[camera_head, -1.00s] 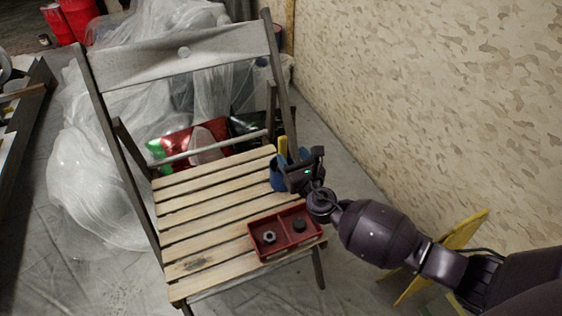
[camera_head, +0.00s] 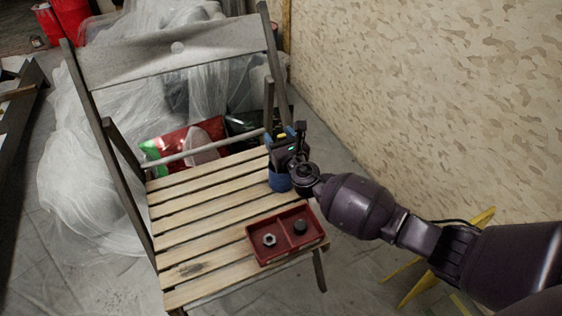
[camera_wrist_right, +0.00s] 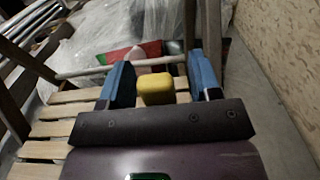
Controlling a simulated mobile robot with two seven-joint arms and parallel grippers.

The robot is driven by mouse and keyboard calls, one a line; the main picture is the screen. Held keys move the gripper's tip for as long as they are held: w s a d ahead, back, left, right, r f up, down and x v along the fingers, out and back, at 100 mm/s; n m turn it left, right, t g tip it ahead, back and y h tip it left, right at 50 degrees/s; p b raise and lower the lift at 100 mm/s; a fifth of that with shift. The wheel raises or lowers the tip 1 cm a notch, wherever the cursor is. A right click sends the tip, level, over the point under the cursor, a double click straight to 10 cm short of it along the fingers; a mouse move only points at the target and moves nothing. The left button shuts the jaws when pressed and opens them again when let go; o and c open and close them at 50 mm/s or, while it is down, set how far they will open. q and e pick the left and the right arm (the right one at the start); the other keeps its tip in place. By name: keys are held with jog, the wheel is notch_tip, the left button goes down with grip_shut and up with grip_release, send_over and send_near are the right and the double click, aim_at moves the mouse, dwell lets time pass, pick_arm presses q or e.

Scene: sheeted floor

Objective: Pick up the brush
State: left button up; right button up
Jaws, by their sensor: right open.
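The brush shows as a yellow handle end (camera_wrist_right: 156,88) in the right wrist view, between the two blue finger pads of my right gripper (camera_wrist_right: 161,84). Gaps show on both sides of it, so the fingers are open around the handle. In the head view my right gripper (camera_head: 281,138) is over a blue cup (camera_head: 280,183) at the chair seat's right side. A bit of the yellow handle (camera_head: 281,136) shows there between the fingers. The rest of the brush is hidden by the gripper and cup. My left gripper is not in view.
The cup stands on a slatted wooden chair (camera_head: 195,215). A red two-part tray (camera_head: 262,256) with a nut and a dark piece lies close in front. The chair's backrest (camera_head: 175,55) rises behind. A patterned wall (camera_head: 430,90) is at right.

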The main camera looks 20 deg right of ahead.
jog(key=shift+c, duration=0.3)
jog(key=c, duration=0.9)
jog(key=shift+r, duration=0.15)
jog(key=shift+c, duration=0.3)
